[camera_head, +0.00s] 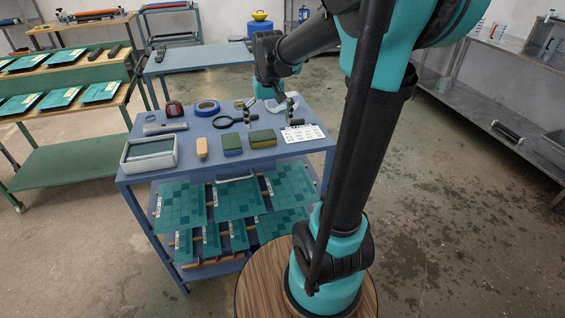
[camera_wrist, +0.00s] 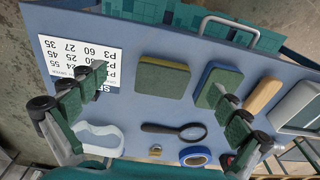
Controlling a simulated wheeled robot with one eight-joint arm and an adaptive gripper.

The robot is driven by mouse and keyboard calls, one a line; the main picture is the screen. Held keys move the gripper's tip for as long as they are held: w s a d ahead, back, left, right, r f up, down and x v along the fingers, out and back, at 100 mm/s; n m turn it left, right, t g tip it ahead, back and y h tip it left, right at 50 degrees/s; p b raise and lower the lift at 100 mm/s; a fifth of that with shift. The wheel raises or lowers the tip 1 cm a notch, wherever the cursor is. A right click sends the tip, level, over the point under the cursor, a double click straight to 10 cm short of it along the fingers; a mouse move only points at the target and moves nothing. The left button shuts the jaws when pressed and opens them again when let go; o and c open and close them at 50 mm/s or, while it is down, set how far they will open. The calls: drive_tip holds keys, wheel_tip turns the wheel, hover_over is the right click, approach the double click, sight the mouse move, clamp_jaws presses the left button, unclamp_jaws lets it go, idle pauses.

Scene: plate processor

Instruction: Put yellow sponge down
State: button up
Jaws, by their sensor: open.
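The yellow sponge (camera_head: 263,138), with a dark green layer, lies on the blue cart top (camera_head: 185,185) near its front edge, left of a printed card. It also shows in the wrist view (camera_wrist: 161,77). My gripper (camera_head: 269,112) is open and empty, its fingers apart. In the wrist view my gripper (camera_wrist: 163,92) has one finger over the card side and the other near a blue-and-green sponge (camera_wrist: 217,83). The yellow sponge lies between them in the picture, and neither finger visibly touches it. The exact height of the fingertips above the cart cannot be told.
The printed card (camera_head: 303,133) lies to the right. An orange-tan block (camera_head: 201,147) and a white tray (camera_head: 150,155) lie to the left. A magnifier (camera_head: 235,121), blue tape (camera_head: 207,107) and a white object (camera_wrist: 101,138) lie behind. Green plates (camera_head: 235,198) fill the shelf below.

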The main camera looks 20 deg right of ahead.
drive_tip(key=s+d+f+t, duration=0.2)
drive_tip(key=s+f+t, duration=0.1)
drive_tip(key=s+f, duration=1)
drive_tip(key=s, duration=0.4)
drive_tip(key=shift+d+f, duration=0.3)
drive_tip(key=shift+c, duration=0.2)
drive_tip(key=shift+w+r, duration=0.15)
drive_tip(key=shift+c, duration=1.2)
drive_tip(key=w+r+n, duration=0.3)
drive_tip(key=w+r, duration=0.1)
drive_tip(key=w+a+r+n+g, duration=0.1)
drive_tip(key=w+r+n, duration=0.2)
drive_tip(key=w+r, duration=0.1)
drive_tip(key=w+r+n, duration=0.3)
drive_tip(key=w, duration=0.2)
drive_tip(key=shift+w+a+r+g, duration=0.1)
drive_tip(key=shift+a+r+g, duration=0.1)
drive_tip(key=shift+r+g, duration=0.2)
drive_tip(key=shift+c, duration=0.9)
drive_tip(key=w+a+r+n+g, duration=0.2)
drive_tip(key=w+r+n, duration=0.7)
drive_tip(key=r, duration=0.3)
hover_over(262, 135)
drive_tip(key=f, duration=1.2)
drive_tip(key=shift+w+d+f, duration=0.1)
drive_tip(key=shift+d, duration=0.2)
drive_tip(key=shift+a+f, duration=0.15)
drive_tip(key=shift+f, duration=1.2)
drive_tip(key=shift+a+f, duration=0.1)
drive_tip(key=shift+f, duration=1.2)
